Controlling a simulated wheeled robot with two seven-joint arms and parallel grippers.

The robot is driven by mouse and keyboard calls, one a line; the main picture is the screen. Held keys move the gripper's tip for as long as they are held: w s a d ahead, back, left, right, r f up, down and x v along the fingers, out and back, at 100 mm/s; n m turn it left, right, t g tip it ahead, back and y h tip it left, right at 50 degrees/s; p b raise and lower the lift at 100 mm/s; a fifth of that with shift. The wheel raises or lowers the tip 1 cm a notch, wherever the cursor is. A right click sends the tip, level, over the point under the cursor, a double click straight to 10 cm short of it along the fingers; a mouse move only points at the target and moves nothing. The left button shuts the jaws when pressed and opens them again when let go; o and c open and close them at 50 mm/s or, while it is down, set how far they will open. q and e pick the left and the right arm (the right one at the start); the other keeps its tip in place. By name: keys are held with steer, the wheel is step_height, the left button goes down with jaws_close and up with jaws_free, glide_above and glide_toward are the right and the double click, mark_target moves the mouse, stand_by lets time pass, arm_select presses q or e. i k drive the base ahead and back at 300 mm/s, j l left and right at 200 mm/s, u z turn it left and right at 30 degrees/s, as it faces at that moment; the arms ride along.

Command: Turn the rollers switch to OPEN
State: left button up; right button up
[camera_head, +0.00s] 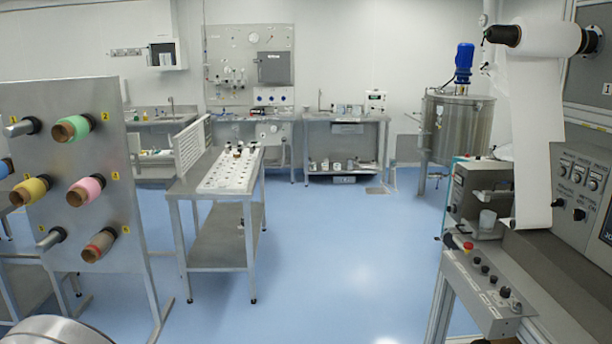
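The web converter (560,260) stands at the right edge, with a white web hanging from a roll at its top. An upright panel (578,190) further right carries several more dark knobs. The labels are too small to read, so I cannot tell which knob is the rollers switch or how it is set.
A steel rack (75,140) with colored rolls stands at the left. A steel table (210,215) with a white perforated tray (230,172) is left of centre. Benches and a steel tank (457,125) line the back. The blue floor (340,265) between table and converter is clear.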

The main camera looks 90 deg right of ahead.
mark_target(560, 201)
steer(key=z, duration=4.25)
steer(key=i+j, duration=0.2)
steer(key=i, duration=0.3)
steer(key=i+j+z, duration=0.1)
steer(key=i, duration=0.4)
steer(key=j, duration=0.1)
